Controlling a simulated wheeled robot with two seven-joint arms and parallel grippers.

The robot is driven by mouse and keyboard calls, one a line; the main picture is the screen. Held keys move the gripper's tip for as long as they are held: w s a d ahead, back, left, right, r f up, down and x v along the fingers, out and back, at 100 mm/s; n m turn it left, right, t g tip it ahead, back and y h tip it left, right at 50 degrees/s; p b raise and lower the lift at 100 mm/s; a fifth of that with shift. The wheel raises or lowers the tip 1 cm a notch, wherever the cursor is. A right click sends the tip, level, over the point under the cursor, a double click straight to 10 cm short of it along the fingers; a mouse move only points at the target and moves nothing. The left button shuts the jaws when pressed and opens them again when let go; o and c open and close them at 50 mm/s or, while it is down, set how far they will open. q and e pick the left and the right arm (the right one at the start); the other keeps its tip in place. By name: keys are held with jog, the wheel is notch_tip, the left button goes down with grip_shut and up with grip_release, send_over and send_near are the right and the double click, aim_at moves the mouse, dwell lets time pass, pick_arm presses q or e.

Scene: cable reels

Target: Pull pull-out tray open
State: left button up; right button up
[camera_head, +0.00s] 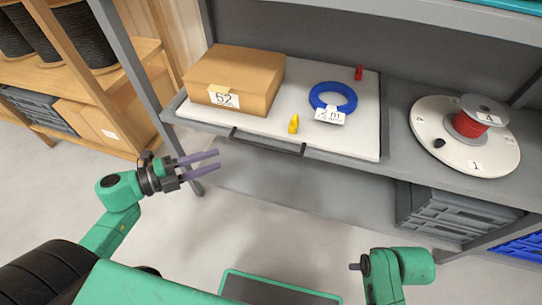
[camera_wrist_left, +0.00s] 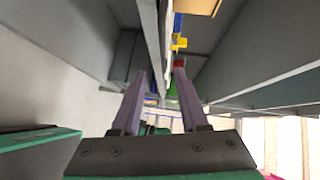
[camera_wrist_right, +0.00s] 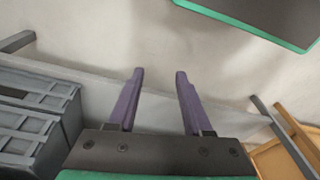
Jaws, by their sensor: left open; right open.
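The pull-out tray (camera_head: 355,144) is a white board set in the grey shelf, with a dark bar handle (camera_head: 267,142) along its front edge. On it are a cardboard box labelled 62 (camera_head: 255,78), a blue cable ring (camera_head: 346,95) with a white tag, a yellow piece (camera_head: 294,124) and a red piece (camera_head: 359,73). My left gripper (camera_head: 215,163) is open and empty, left of the handle and apart from it. Its purple fingers also show in the left wrist view (camera_wrist_left: 156,95). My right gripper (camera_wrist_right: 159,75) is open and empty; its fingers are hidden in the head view.
A white disc (camera_head: 450,150) with a red reel (camera_head: 470,125) sits on the shelf at right. Grey crates (camera_head: 450,212) stand below it. A shelf upright (camera_head: 130,65) rises behind my left gripper. A wooden rack (camera_head: 150,52) is at left. Floor in front is clear.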

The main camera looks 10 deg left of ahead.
pick_arm(q)
jog(key=d, duration=0.2)
send_near(263, 146)
jog(key=f+x, duration=0.1)
jog(key=x, duration=0.5)
jog(key=b+x, duration=0.1)
jog(key=x, duration=0.2)
jog(key=shift+w+a+r, duration=0.1)
jog(key=shift+w+r, duration=0.15)
jog(key=shift+w, duration=0.05)
jog(key=shift+w+d+f+b, duration=0.1)
jog(key=shift+w+d+b, duration=0.2)
jog(key=shift+d, duration=0.1)
pick_arm(e)
jog(key=r, duration=0.1)
jog(key=a+r, duration=0.1)
jog(key=r+t, duration=0.1)
jog(key=shift+w+a+y, duration=0.2)
jog(key=shift+a+y, duration=0.05)
jog(key=shift+y, duration=0.15)
pick_arm(q)
grip_shut()
